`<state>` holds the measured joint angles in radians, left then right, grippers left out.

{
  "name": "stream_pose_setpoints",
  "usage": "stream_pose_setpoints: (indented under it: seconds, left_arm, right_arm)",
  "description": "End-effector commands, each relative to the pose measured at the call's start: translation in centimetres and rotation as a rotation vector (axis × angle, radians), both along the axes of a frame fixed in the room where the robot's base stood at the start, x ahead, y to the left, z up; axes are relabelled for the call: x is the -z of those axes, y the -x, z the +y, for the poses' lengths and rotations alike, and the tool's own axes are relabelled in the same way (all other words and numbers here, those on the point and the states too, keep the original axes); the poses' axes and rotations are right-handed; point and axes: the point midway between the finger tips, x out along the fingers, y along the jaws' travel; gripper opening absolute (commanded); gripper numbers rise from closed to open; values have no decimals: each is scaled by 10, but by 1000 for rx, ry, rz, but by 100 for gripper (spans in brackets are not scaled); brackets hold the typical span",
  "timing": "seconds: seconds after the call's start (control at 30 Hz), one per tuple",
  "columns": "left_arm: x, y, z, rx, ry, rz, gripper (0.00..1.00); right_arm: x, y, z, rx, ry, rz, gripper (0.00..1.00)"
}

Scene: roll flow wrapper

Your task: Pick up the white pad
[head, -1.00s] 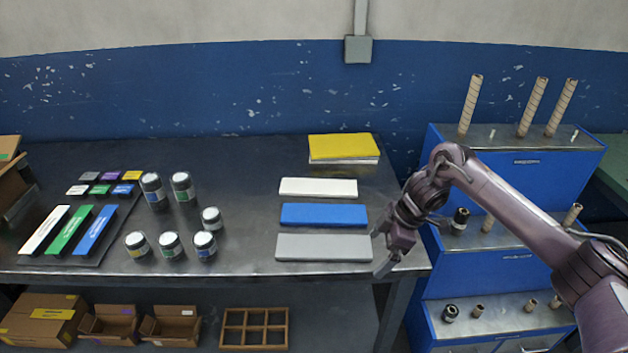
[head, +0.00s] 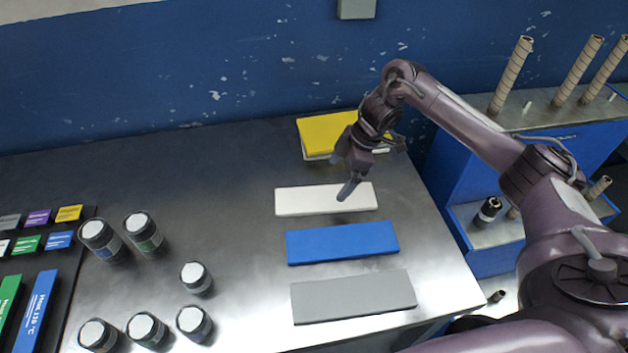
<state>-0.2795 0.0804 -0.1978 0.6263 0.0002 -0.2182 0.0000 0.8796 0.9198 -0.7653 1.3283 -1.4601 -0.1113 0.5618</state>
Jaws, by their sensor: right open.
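The white pad (head: 305,201) is a flat white slab lying on the metal table. It lies between the yellow pad (head: 325,132) behind it and the blue pad (head: 343,243) in front of it. My right gripper (head: 349,187) is above the right part of the white pad, with its fingers pointing down. It is open and holds nothing. One finger covers a little of the pad; whether it touches the pad I cannot tell. My left gripper is not in view.
A grey pad (head: 352,297) lies nearest the table's front edge. Several jars, one of them a small jar (head: 196,277), stand to the left. A blue stepped cabinet (head: 505,262) with paper rolls is at the right. The table (head: 240,165) left of the white pad is clear.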

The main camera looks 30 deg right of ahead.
Motion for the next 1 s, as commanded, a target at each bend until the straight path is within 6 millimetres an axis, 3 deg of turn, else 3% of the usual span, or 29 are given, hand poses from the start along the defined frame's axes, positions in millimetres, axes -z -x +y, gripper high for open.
stream_pose_setpoints:
  seconds: [0.1,0.23,0.6,0.9,1.0]
  left_arm:
    - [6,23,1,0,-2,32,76]
    - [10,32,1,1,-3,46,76]
    - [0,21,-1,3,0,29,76]
    - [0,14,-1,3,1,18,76]
    - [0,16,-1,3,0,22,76]
  right_arm:
    - [12,0,4,-2,-1,3,100]
    - [25,-2,9,0,-2,4,100]
    - [70,-8,20,-1,0,2,100]
    - [75,-9,21,0,1,0,100]
    - [75,-9,21,0,1,0,87]
